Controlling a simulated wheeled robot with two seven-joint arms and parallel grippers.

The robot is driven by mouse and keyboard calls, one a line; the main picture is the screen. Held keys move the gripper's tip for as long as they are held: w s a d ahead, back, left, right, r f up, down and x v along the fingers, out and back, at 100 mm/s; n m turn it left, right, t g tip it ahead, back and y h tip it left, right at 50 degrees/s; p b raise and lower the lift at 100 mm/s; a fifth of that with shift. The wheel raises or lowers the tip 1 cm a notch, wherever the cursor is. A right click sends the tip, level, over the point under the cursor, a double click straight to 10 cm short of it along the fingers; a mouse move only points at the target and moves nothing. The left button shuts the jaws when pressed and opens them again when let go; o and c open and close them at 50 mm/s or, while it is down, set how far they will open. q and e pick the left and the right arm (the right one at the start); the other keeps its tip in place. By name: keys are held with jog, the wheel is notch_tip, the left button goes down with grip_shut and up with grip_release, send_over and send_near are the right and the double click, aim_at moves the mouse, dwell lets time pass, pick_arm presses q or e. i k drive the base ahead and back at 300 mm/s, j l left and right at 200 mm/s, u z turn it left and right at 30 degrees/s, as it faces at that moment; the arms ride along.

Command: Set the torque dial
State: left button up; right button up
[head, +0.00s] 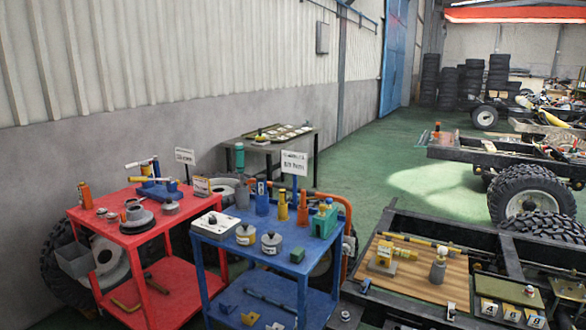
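I cannot tell for sure which thing is the torque dial. A white box with a small dark round part on top (216,222) sits at the left of the blue cart's top. A green panel with a small reddish-white knob (529,290) lies at the right of the chassis frame. Number cards (511,312) stand along its front edge. Neither of my grippers is in view.
A red cart (128,238) and a blue cart (276,232) with several tools and cans stand at left and centre. A wooden board (415,276) with tools lies on the dark chassis frame (404,218). A table (268,145) stands by the wall.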

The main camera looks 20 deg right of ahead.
aim_at(212, 220)
jog(key=i+j+z, duration=0.1)
jog(key=i+j, duration=0.5)
jog(key=i+j+z, duration=0.1)
jog(key=i+j, duration=0.55)
jog(key=i, duration=0.15)
jog(key=i+j+z, duration=0.15)
jog(key=i+j, duration=0.5)
jog(key=i+j+z, duration=0.1)
jog(key=i+j, duration=0.5)
jog(key=j, duration=0.25)
